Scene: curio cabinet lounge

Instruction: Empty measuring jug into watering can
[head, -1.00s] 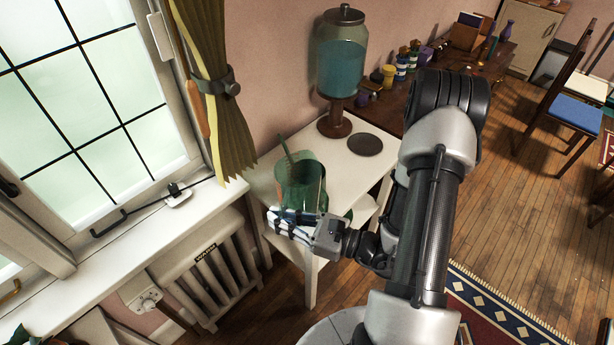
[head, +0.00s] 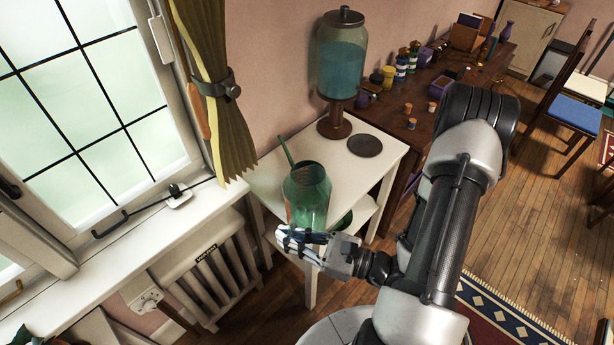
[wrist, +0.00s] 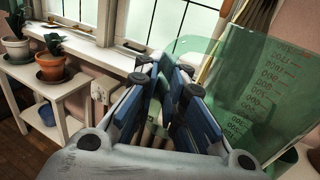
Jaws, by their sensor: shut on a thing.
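The measuring jug (head: 308,205) is clear green plastic. It is held over the front of the white side table in the head view. Its red graduation marks show in the wrist view (wrist: 262,92), to the right of my fingers. My gripper (head: 290,240) is shut on the jug low on its near side; the exact grip point is hard to see. A slim green spout (head: 286,152), apparently the watering can's, rises behind the jug. The can's body is mostly hidden by the jug. I cannot tell whether the jug holds any liquid.
The white table (head: 385,150) also bears a glass dispenser (head: 341,60) of blue liquid and a dark disc (head: 365,145). The window sill (head: 130,235) and radiator (head: 210,275) are on the left. A brown desk (head: 450,75) with small pots is beyond.

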